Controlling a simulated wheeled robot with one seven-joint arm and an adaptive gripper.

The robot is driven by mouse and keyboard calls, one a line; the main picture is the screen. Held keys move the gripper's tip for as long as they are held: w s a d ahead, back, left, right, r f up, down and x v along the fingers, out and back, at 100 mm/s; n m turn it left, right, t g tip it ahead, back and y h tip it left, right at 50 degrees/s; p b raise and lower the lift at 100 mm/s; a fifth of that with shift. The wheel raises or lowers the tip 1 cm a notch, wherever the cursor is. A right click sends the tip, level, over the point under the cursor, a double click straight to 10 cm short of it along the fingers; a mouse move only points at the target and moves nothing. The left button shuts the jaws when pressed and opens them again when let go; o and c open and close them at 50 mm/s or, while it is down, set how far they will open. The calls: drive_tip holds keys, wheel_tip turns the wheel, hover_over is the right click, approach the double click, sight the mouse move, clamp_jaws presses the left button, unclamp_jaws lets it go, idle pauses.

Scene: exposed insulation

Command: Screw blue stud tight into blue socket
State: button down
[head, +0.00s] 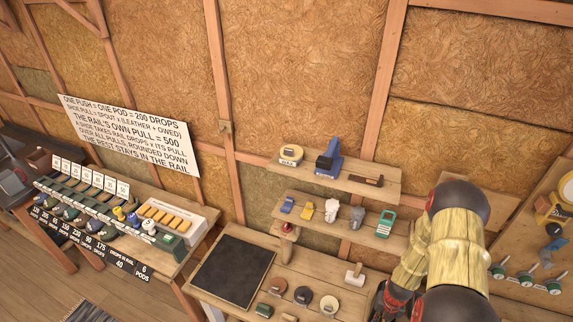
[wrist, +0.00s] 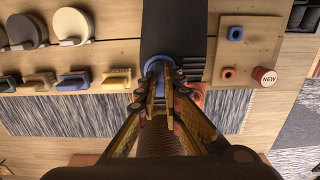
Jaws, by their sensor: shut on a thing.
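My gripper (wrist: 159,72) is in the middle of the wrist view, its two fingertips close together on a round blue piece. This piece, which looks like the blue stud (wrist: 157,52), is mostly hidden behind the fingers; only its curved blue rim shows.
Several handled blocks (wrist: 75,80) and round discs lie to the left. Shelves (head: 340,180) with small items stand behind the bench, which has a black mat (head: 233,272).

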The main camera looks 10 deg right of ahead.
drive_tip(key=shift+s+a+f, duration=0.25)
drive_tip(key=shift+s+f, duration=0.1)
drive_tip(key=shift+f, duration=0.1)
drive_tip(key=c, duration=2.3)
unclamp_jaws()
drive_tip(key=o, duration=0.4)
drive_tip(key=shift+w, duration=0.15)
drive_tip(key=shift+d+r+p, duration=0.1)
drive_tip(key=shift+r+p, duration=0.1)
drive_tip(key=shift+p, duration=0.15)
drive_tip(key=r+p, duration=0.3)
drive_tip(key=r, duration=0.1)
drive_tip(key=shift+w+d+p, duration=0.1)
drive_tip(key=shift+w+p, duration=0.1)
drive_tip(key=shift+p, duration=0.15)
drive_tip(key=shift+r+p, duration=2.15)
drive_tip(key=shift+r, duration=0.4)
